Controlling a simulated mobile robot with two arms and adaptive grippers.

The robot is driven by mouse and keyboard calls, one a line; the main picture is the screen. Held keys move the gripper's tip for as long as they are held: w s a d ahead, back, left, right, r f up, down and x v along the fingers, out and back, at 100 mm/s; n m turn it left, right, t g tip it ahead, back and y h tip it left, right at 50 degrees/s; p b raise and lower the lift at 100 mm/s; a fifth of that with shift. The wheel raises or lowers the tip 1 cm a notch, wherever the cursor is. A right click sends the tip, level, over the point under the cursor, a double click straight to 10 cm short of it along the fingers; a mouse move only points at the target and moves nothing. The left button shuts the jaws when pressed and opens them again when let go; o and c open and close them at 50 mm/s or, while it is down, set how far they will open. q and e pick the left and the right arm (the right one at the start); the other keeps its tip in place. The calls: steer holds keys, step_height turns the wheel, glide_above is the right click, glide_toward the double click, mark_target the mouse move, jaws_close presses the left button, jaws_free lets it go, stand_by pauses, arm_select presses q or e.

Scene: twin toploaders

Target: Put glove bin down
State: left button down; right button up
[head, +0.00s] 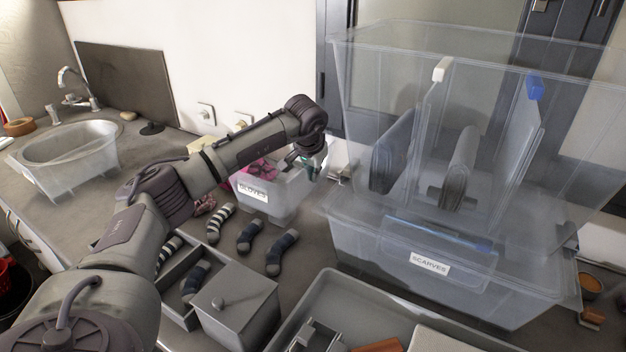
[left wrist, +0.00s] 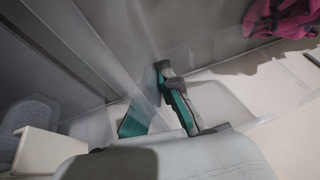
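The glove bin (head: 277,201) is a small translucent tub with a GLOVES label on its front and pink gloves (head: 262,169) inside. It is upright at the back of the counter, behind the socks. I cannot tell whether its base touches the counter. My left gripper (head: 312,164) is at the bin's right rim. In the left wrist view its teal-padded fingers (left wrist: 160,100) come together at the tips on the clear bin wall, with pink gloves (left wrist: 285,18) at upper right. My right gripper is not in view.
Several dark and striped socks (head: 249,236) lie in front of the bin. A grey lidded box (head: 236,308) stands nearer. Large clear bins, the lower one labelled SCARVES (head: 350,245), are stacked close on the right. A sink (head: 75,140) is at far left.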

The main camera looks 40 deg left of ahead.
arm_select(q)
steer(key=shift+f, duration=1.25)
steer(key=shift+f, duration=0.1)
steer(key=c, duration=1.3)
jaws_free()
